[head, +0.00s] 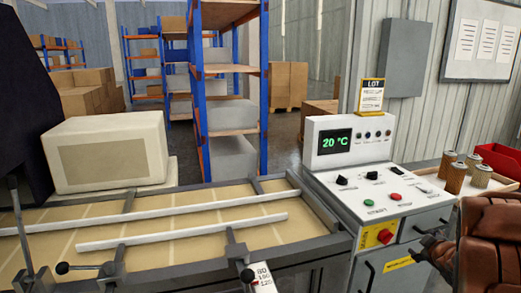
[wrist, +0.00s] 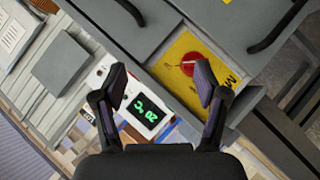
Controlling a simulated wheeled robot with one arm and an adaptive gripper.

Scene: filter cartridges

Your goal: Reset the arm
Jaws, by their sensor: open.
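My gripper (head: 432,247) is at the right of the head view, in front of the control cabinet, beside a brown part of my arm. In the wrist view my gripper (wrist: 161,82) has its two dark fingers spread apart with nothing between them. Past the fingers, that view shows the yellow panel with a red knob (wrist: 193,63) and the green-lit display (wrist: 148,112), both tilted. Several filter cartridges (head: 455,178) stand upright in a shallow tray at the right, apart from my gripper.
The control cabinet (head: 358,190) has a display reading 20 °C and a LOT sign (head: 370,95) on top. A bench with metal bars (head: 190,222) fills the lower left. A red bin (head: 498,160) is at the right edge. Drawer handles (head: 430,228) stick out near my gripper.

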